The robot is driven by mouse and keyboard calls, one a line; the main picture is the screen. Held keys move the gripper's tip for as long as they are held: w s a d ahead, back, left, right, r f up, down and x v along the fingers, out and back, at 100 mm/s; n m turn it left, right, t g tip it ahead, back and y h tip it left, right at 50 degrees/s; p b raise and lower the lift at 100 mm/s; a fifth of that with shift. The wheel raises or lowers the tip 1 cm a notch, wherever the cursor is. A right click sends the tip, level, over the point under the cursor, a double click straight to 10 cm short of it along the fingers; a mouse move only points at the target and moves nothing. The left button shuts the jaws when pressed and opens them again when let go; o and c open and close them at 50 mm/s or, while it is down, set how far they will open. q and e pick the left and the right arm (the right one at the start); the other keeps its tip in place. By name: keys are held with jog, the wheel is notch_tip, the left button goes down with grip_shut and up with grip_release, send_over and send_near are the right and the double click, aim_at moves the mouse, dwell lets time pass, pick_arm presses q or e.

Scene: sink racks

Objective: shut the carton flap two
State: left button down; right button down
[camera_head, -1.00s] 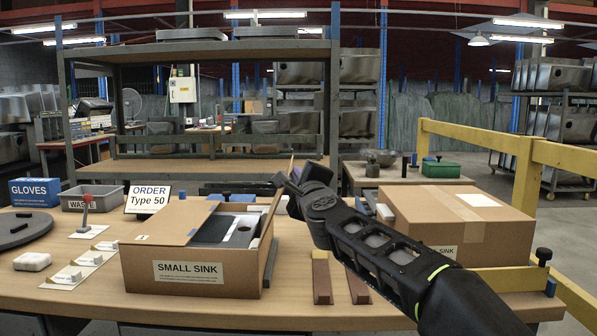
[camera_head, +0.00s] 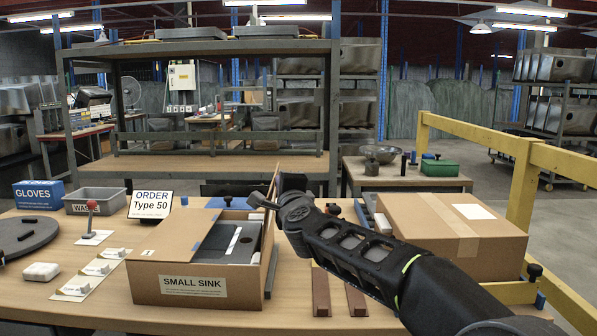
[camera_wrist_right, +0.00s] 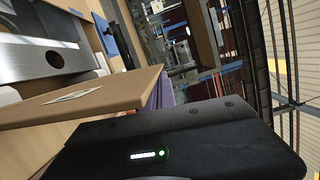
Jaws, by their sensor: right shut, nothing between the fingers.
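The open carton (camera_head: 165,283), labelled SMALL SINK, stands on the table with a grey sink (camera_head: 238,243) inside. Its left flap (camera_head: 172,234), marked 1, lies folded inward over part of the opening. Its right flap (camera_head: 268,240) stands nearly upright; I take it to be flap two, though I see no number on it. My right gripper (camera_head: 262,200) is shut and empty at the upper part of this flap; contact is unclear. In the right wrist view, the flap's brown board (camera_wrist_right: 85,98) lies close to my black gripper body. My left gripper is out of view.
A closed carton (camera_head: 440,232) stands to the right beyond my arm. Two wooden strips (camera_head: 321,292) lie right of the open carton. A yellow rail (camera_head: 480,148) runs along the right.

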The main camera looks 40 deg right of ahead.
jog(key=w+a+n+g+p, duration=0.2)
jog(key=w+a+n+p, duration=0.5)
jog(key=p, duration=1.1)
jog(key=w+a+f+n+g+h+p, duration=0.1)
jog(key=w+a+f+n+g+p, duration=0.1)
jog(key=a+f+n+p, duration=0.5)
jog(key=shift+w+a+f+p, duration=0.15)
jog(key=shift+w+f+p, duration=0.25)
jog(key=shift+w+f, duration=0.85)
jog(key=shift+s+f, duration=0.35)
